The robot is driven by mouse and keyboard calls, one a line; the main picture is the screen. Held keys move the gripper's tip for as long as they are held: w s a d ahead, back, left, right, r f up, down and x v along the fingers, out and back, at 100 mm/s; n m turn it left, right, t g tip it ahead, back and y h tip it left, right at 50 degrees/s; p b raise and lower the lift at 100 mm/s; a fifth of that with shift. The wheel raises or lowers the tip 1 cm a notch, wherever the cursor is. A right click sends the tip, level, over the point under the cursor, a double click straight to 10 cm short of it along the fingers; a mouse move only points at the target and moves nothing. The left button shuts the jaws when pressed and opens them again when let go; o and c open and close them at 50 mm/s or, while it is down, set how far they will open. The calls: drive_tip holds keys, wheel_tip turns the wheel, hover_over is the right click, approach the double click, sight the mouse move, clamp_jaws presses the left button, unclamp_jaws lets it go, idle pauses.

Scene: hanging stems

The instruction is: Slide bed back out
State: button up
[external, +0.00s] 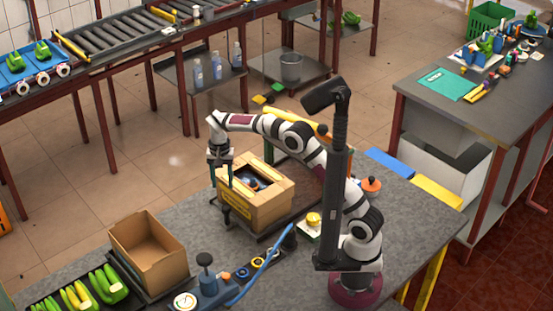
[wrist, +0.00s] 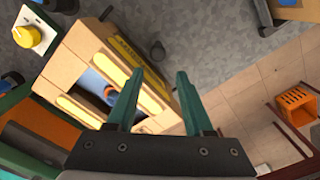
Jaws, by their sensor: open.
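A cardboard box (external: 255,207) with a yellow label sits on a dark flat bed (external: 305,192) in the external view. Its top flaps are partly open around a dark gap with something blue inside. A frame with a yellow top bar (external: 305,124) and green posts stands over the bed, behind the box. My gripper (external: 221,178) points down at the box's left side, open and empty. In the wrist view its two teal fingers (wrist: 160,72) are spread apart in front of the box (wrist: 105,75). I cannot tell whether they touch it. The box hides part of the bed.
An empty open carton (external: 148,250) stands at the front left, beside a dark tray of green and yellow produce (external: 85,290). A dark post (external: 335,185) stands near my base.

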wheel_tip(320, 180, up, 5)
drive_tip(key=shift+f, duration=0.1)
idle(0.3)
drive_tip(key=w+d+r+m, duration=0.1)
drive_tip(key=d+r+m, duration=0.15)
drive_tip(key=d, duration=1.05)
drive_tip(key=w+d+r+m, duration=0.1)
drive_tip(key=d+r, duration=0.2)
drive_tip(key=d, duration=1.1)
drive_tip(key=s+d+f+m+y, duration=0.1)
drive_tip(key=s+d+f, duration=0.2)
drive_tip(key=s+d, duration=0.3)
drive_tip(key=s+d+f+m, duration=0.1)
drive_tip(key=s+d+f, duration=0.2)
drive_tip(key=s+d, duration=0.3)
drive_tip(key=s, duration=0.2)
drive_tip(key=shift+s+d+f+y, duration=0.25)
drive_tip(key=shift+s+f+y, duration=0.05)
drive_tip(key=shift+s+y, duration=0.1)
